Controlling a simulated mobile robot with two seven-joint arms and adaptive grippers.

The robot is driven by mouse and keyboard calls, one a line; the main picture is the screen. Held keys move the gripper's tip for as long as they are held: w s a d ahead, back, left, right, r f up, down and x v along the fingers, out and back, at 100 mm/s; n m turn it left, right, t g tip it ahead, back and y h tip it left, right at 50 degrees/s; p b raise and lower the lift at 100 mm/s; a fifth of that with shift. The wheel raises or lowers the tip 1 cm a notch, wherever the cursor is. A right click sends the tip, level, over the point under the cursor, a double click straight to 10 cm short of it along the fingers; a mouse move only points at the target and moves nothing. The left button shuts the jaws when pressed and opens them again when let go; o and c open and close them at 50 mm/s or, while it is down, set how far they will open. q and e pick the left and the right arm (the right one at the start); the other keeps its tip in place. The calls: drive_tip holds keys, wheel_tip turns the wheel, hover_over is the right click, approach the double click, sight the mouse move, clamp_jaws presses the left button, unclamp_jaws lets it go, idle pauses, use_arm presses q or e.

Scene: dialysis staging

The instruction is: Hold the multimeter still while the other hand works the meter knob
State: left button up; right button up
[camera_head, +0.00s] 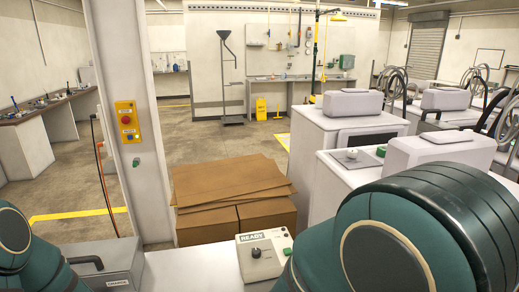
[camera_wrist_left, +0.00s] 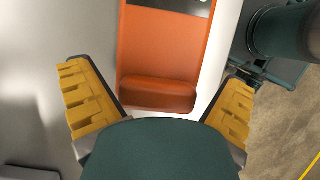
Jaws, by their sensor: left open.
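In the left wrist view an orange-cased device (camera_wrist_left: 158,55), which looks like the multimeter, lies between my left fingers. A dark panel shows at its top edge, cut off by the frame. My left gripper (camera_wrist_left: 156,76) is open, with a yellow ribbed finger on each side of the orange case and visible gaps to both. No knob shows on the orange device in this view. In the head view a pale box marked READY (camera_head: 277,265) with a black knob stands on the front counter. My right gripper is not seen; a large green arm part fills the lower right.
A grey case (camera_head: 107,266) with a handle stands at the lower left. Cardboard boxes (camera_head: 230,185) stand beyond the counter, beside a white post with a yellow switch box (camera_head: 127,122). White machines (camera_head: 335,130) line the right. The pale counter (camera_head: 190,270) is bare left of the READY box.

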use_arm(q)
drive_tip(key=shift+r, duration=0.1)
drive_tip(key=shift+p+v, duration=3.5)
drive_tip(key=shift+v, duration=0.45)
drive_tip(key=shift+a, duration=0.1)
